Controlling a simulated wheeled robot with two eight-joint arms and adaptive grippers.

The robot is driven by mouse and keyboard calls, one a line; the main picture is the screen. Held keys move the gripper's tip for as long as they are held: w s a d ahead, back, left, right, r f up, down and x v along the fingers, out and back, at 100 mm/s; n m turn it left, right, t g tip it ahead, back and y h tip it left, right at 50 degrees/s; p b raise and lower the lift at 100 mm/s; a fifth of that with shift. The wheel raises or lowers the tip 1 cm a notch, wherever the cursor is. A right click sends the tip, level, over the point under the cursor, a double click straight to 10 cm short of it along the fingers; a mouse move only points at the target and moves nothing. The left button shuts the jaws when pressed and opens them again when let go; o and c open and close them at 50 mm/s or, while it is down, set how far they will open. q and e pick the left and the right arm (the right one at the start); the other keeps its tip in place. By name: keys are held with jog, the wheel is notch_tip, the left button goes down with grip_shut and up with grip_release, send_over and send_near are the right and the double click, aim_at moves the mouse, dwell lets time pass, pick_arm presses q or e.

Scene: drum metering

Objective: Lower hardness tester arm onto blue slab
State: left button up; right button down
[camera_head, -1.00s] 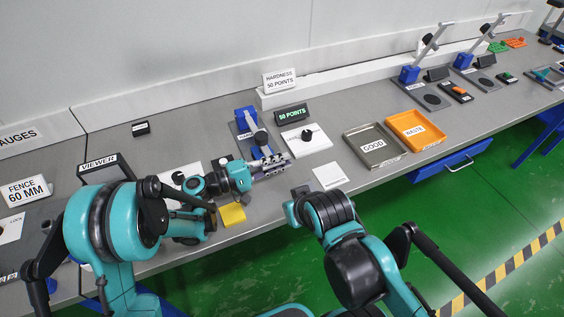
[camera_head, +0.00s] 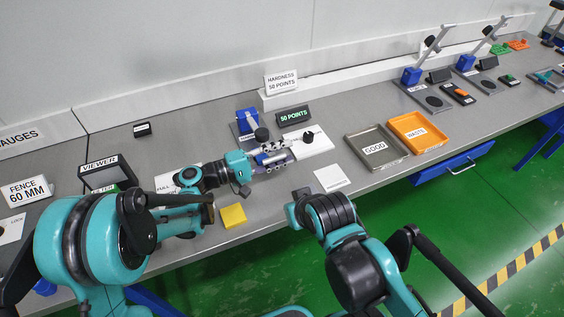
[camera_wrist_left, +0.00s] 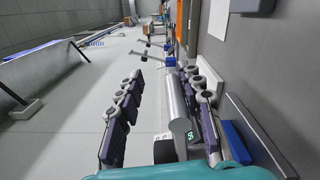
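The hardness tester (camera_head: 244,118) stands at the back middle of the bench, with a blue block, a grey arm and a black knob (camera_head: 262,134). My left gripper (camera_head: 278,153) is just in front of it, pointing right, and covers part of its base. In the left wrist view the fingers of my left gripper (camera_wrist_left: 160,108) are spread apart. A grey bar (camera_wrist_left: 178,100), seemingly the tester arm, shows between them, nearer the right finger, with clear space to the left finger. I cannot make out the blue slab for sure. My right gripper is not visible, only its arm.
A grey GOOD tray (camera_head: 400,158) and an orange WASTE tray (camera_head: 440,137) are farther right. A yellow pad (camera_head: 233,215) lies in front.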

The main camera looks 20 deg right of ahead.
pick_arm(q)
notch_tip(320, 180, up, 5)
jog(key=shift+r, duration=0.1)
jog(key=shift+s, duration=0.1)
jog(key=shift+a, duration=0.1)
jog(key=a, duration=0.8)
jog(key=shift+s+a, duration=0.15)
jog(key=shift+a, duration=0.2)
dwell(0.5)
